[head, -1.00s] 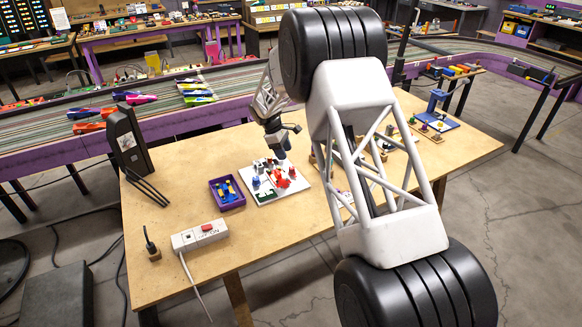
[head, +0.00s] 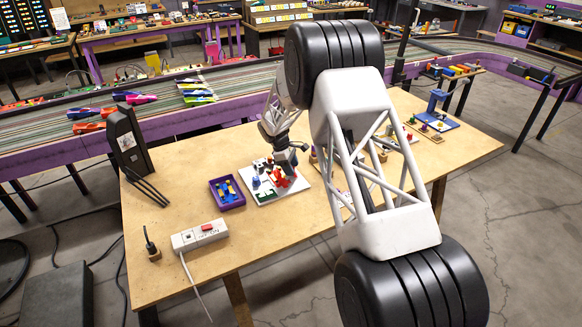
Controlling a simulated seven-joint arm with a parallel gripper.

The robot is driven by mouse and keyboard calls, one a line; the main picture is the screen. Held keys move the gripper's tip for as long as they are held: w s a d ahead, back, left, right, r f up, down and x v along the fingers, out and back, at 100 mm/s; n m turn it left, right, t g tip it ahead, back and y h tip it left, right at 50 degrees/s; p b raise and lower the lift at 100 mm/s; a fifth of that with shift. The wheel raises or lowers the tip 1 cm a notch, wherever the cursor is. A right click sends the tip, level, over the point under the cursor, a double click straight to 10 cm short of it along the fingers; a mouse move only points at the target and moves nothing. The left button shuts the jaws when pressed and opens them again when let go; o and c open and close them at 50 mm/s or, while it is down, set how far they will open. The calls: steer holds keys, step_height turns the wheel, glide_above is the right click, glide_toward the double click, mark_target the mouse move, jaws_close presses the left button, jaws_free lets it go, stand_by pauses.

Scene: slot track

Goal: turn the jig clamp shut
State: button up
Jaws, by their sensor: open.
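The jig is a white board (head: 265,197) on the wooden table, carrying small red, green, blue and dark parts. A red part (head: 279,183) on its right half sits just below my gripper; it may be the clamp, but it is too small to tell its position. My gripper (head: 289,170) is over the right side of the board, pointing down, with its fingers open. My gripper hides part of the board's right rear. I cannot tell whether the fingers touch anything.
A purple tray (head: 227,205) with blue and yellow pieces is left of the board. A white power strip (head: 199,236) lies in front. A black panel (head: 129,140) stands at the left. A blue stand (head: 436,110) is at the right. The front middle of the table is clear.

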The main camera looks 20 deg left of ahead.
steer(key=c, duration=0.9)
